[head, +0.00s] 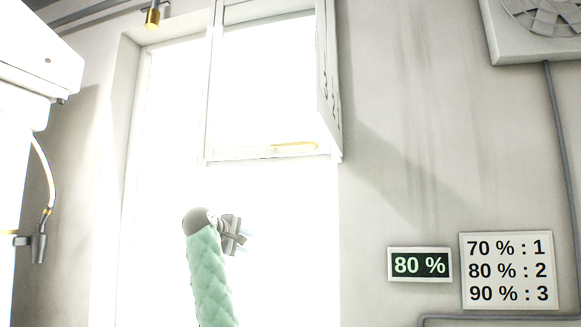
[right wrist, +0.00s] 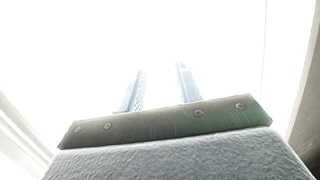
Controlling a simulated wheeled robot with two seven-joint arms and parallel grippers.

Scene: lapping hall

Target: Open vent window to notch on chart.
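The vent window (head: 262,154) is the upper pane in the bright window opening, with a yellow handle (head: 295,145) along its bottom rail. A white side plate with dark slots (head: 329,90) stands at its right edge. The chart (head: 507,270) on the wall reads 70 %: 1, 80 %: 2, 90 %: 3. A display (head: 420,264) left of it reads 80 %. My right gripper (head: 247,240) is below and left of the handle, apart from it. In the right wrist view its two fingers (right wrist: 160,88) are spread with nothing between them. My left gripper is not seen.
A white machine (head: 40,60) with a hose stands at the left. A fan housing (head: 535,30) is at the upper right, with a conduit running down the wall. A brass fitting (head: 152,18) hangs at the top left. The space between gripper and handle looks clear.

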